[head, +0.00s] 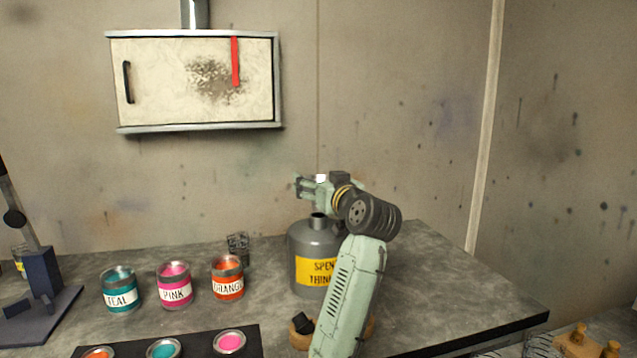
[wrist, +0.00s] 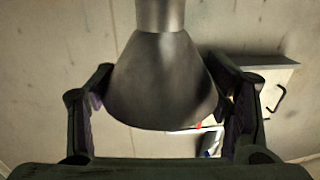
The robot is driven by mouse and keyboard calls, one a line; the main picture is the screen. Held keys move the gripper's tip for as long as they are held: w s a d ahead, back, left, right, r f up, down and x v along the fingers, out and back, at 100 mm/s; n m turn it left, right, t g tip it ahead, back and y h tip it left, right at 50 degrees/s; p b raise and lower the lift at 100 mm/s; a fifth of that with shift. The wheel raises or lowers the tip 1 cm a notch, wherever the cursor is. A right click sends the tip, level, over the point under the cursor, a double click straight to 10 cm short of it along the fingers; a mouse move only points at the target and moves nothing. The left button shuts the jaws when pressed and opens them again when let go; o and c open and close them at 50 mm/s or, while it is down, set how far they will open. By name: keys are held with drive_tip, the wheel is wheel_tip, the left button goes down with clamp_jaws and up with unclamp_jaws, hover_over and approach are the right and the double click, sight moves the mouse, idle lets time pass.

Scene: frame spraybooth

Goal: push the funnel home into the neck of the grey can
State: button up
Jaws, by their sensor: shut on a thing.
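The grey can (head: 315,255) stands upright on the bench, with a yellow label partly hidden by my arm. Its short neck (head: 318,222) points up. My gripper (head: 305,187) is above the neck in the head view. In the wrist view my gripper (wrist: 162,82) is shut on the dark grey funnel (wrist: 160,85), one finger on each side of its cone. That view is upside down against the room, so the narrow stem (wrist: 160,14) points down. The stem's tip is cut off by the frame edge. I cannot clearly make out the funnel in the head view, nor whether its stem touches the neck.
Teal (head: 121,288), pink (head: 174,285) and orange (head: 227,277) paint tins stand left of the can. A small wire cage (head: 238,247) is behind them. A black mat (head: 200,348) with open tins lies in front. A cabinet (head: 165,85) hangs on the wall.

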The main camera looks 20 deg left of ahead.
drive_tip(key=shift+f+b, duration=1.25)
drive_tip(key=shift+f, duration=0.6)
drive_tip(key=o, duration=1.2)
drive_tip(key=shift+o, duration=0.2)
